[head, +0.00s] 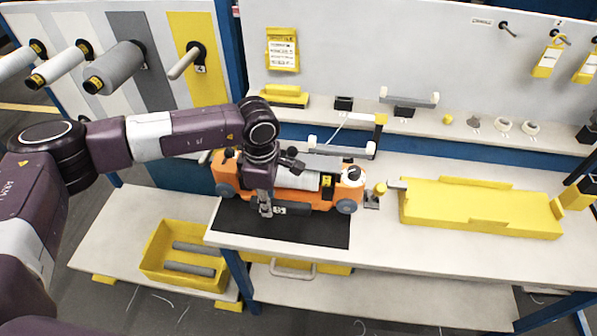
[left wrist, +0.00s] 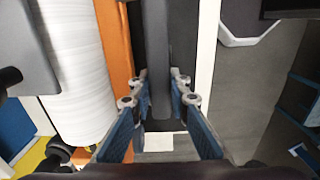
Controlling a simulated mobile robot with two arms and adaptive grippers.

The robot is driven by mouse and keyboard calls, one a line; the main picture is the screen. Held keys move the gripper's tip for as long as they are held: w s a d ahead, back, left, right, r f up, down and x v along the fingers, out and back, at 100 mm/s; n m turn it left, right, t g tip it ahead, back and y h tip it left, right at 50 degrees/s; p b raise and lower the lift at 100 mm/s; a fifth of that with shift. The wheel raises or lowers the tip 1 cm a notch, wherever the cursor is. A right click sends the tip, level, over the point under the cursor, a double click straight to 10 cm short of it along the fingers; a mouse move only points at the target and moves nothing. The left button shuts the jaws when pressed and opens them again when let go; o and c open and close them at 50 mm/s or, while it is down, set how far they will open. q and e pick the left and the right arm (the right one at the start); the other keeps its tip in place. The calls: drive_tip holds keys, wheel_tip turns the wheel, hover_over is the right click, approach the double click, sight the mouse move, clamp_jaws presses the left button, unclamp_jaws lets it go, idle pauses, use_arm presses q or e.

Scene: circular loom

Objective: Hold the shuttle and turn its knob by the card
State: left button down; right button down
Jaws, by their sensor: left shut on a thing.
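The orange shuttle (head: 348,193) lies on a black mat on the bench, with a white roll (head: 298,180) along it; the roll also shows in the left wrist view (left wrist: 75,70). My left gripper (head: 265,209) is at the shuttle's front side, pointing down. In the left wrist view its fingers (left wrist: 157,92) are shut on a dark grey bar (left wrist: 157,60) beside the orange body. A yellow card (head: 283,50) with printed lines hangs on the back panel. Small dark and white fittings sit on the shuttle's top; I cannot tell which is the knob. My right gripper is not in view.
The black mat (head: 315,233) reaches the bench's front edge. A yellow block (head: 480,208) lies to the right. A yellow bin (head: 160,260) with grey rolls stands on the lower shelf at left. A rail with small parts runs along the back. The bench's front right is clear.

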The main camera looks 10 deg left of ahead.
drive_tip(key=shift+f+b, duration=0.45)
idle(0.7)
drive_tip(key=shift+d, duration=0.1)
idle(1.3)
